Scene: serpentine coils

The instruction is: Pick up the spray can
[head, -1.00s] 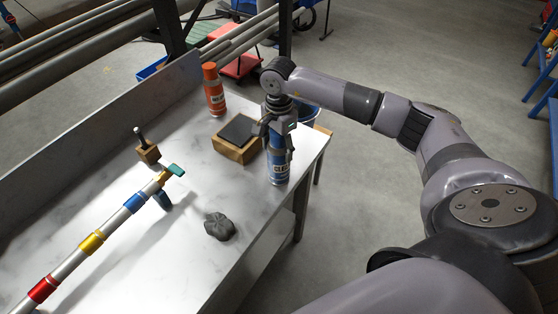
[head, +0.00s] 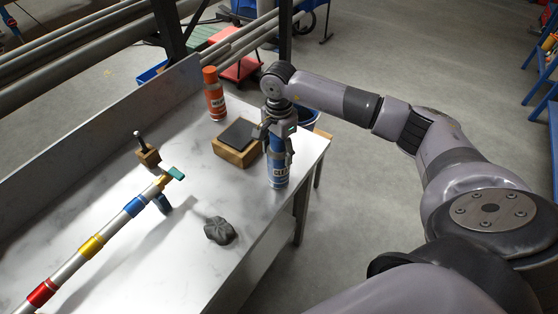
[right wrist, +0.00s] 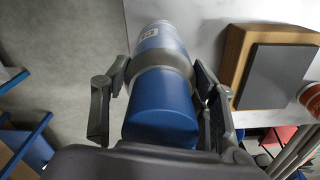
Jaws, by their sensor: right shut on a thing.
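A blue spray can (head: 278,172) stands upright near the right edge of the bench in the head view. My right gripper (head: 277,140) comes from above and is shut on it, hiding its upper part. In the right wrist view the can (right wrist: 160,90) lies between the two fingers of the right gripper (right wrist: 162,100). An orange spray can (head: 214,96) stands at the far end of the bench, apart from the gripper. My left gripper is not in view.
A wooden block with a dark top (head: 237,143) stands just left of the gripper. A grey cloth-like lump (head: 219,230), a small wooden block with a peg (head: 148,154) and a banded pipe (head: 92,244) are on the bench (head: 190,270). A low wall (head: 110,135) runs behind.

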